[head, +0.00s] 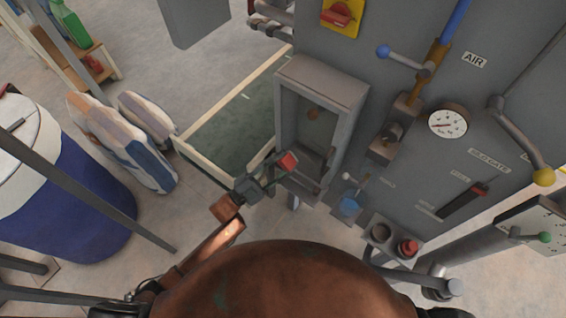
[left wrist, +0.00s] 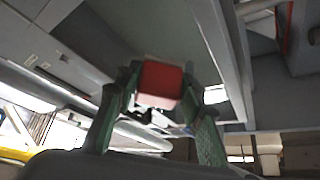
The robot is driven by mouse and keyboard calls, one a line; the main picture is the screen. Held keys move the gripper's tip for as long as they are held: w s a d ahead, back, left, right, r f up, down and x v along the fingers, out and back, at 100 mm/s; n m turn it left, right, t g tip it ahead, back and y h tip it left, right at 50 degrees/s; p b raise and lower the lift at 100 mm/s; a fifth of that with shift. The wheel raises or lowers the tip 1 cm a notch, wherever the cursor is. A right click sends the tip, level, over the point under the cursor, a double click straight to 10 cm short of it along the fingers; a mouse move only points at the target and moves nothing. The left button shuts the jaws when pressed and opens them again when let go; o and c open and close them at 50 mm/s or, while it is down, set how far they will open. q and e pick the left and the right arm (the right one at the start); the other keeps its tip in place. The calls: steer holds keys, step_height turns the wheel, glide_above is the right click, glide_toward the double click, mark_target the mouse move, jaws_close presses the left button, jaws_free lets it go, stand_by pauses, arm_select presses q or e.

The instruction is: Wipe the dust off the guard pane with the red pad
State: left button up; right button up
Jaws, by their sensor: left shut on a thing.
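The guard pane (head: 322,97) is a grey panel in a raised metal frame on the machine's front. A small brown patch (head: 313,114) shows on it. My left gripper (head: 277,169) is shut on the red pad (head: 289,161), at the lower left edge of the pane's frame. In the left wrist view the red pad (left wrist: 160,80) sits between the green fingers, in front of a grey surface. I cannot tell whether the pad touches the pane or frame. My right gripper is not in view.
A gauge (head: 448,121), a blue-knobbed lever (head: 383,51) and a yellow-knobbed lever (head: 542,176) stick out right of the pane. A low-walled green bay (head: 228,135) lies left of it. Striped sacks (head: 122,142) and a blue drum (head: 65,205) stand further left.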

mark_target(295, 164)
arm_select(q)
steer(key=shift+w+d+b, duration=0.3)
steer(key=shift+w+d, duration=0.2)
steer(key=shift+w, duration=0.25)
steer(key=shift+d, duration=0.1)
steer(key=shift+s+d+p, duration=0.45)
steer(key=shift+s+d, duration=0.65)
steer(key=shift+d, duration=0.15)
steer(key=shift+s+d+p, duration=0.2)
steer(key=shift+s+d, duration=0.4)
steer(key=shift+d, duration=0.3)
steer(key=shift+s+d+p, duration=0.15)
steer(key=shift+s+d, duration=0.45)
steer(key=shift+d, duration=0.25)
steer(key=shift+w+a+b, duration=0.2)
steer(key=shift+w+a, duration=0.6)
steer(key=shift+a, duration=0.25)
steer(key=shift+w+a+b, duration=0.15)
steer(key=shift+w+a, duration=0.6)
steer(key=shift+a, duration=0.3)
steer(key=shift+w+a+b, duration=0.2)
steer(key=shift+w+a, duration=0.6)
steer(key=shift+a, duration=0.25)
